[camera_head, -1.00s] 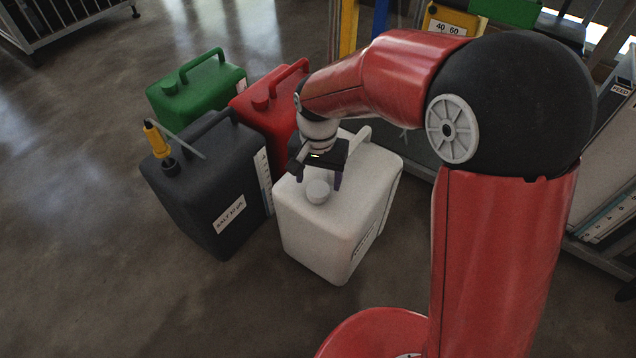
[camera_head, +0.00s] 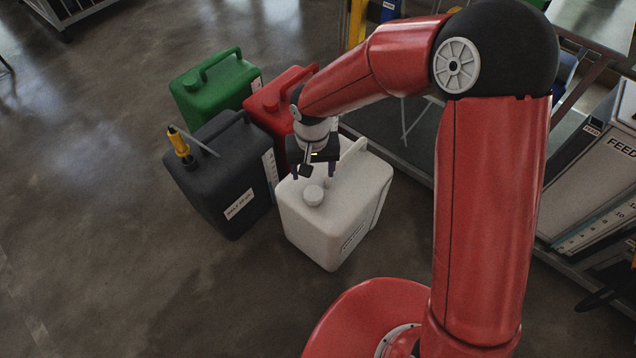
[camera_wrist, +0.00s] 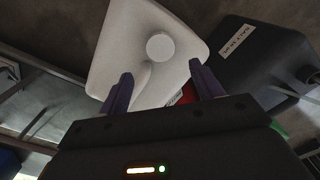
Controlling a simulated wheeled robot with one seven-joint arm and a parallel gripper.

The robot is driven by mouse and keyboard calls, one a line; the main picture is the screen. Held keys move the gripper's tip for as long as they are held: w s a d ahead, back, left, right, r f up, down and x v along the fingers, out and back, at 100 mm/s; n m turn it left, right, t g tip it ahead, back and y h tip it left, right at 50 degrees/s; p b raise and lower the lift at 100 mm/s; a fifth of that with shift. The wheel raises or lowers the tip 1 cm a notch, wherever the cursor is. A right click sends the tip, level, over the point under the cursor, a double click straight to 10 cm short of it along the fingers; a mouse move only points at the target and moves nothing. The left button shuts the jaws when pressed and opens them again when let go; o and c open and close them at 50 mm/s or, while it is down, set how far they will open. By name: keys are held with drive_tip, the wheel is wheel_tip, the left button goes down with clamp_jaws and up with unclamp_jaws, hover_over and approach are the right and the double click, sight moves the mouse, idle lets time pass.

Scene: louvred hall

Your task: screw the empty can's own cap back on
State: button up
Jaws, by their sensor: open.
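A white can (camera_head: 338,228) stands upright on the floor with a round white cap (camera_head: 313,195) on its top. Whether the cap is threaded down or only resting there, I cannot tell. My gripper (camera_head: 313,173) is open and empty, just above the can's top, behind the cap in the head view. In the wrist view, the cap (camera_wrist: 160,46) lies beyond the fingertips (camera_wrist: 160,72), roughly centred between them, and the fingers do not touch it. The white can (camera_wrist: 118,50) fills the upper middle there. No view shows which can is empty.
A red can (camera_head: 262,122) and a green can (camera_head: 205,95) stand behind. A metal rack (camera_head: 420,140) is at the right. Floor in front is clear.

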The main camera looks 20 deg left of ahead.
sight(313, 193)
wheel_tip(313, 193, down, 10)
drive_tip(key=shift+r+b, duration=0.25)
drive_tip(key=shift+b, duration=0.15)
drive_tip(key=shift+f+b, duration=0.35)
drive_tip(key=shift+b, duration=0.15)
drive_tip(key=shift+c, duration=0.2)
drive_tip(key=c, duration=1.2)
drive_tip(key=shift+o, duration=0.2)
drive_tip(key=shift+f+m+b, duration=0.15)
drive_tip(key=shift+m+b, duration=0.45)
drive_tip(key=shift+b, duration=0.05)
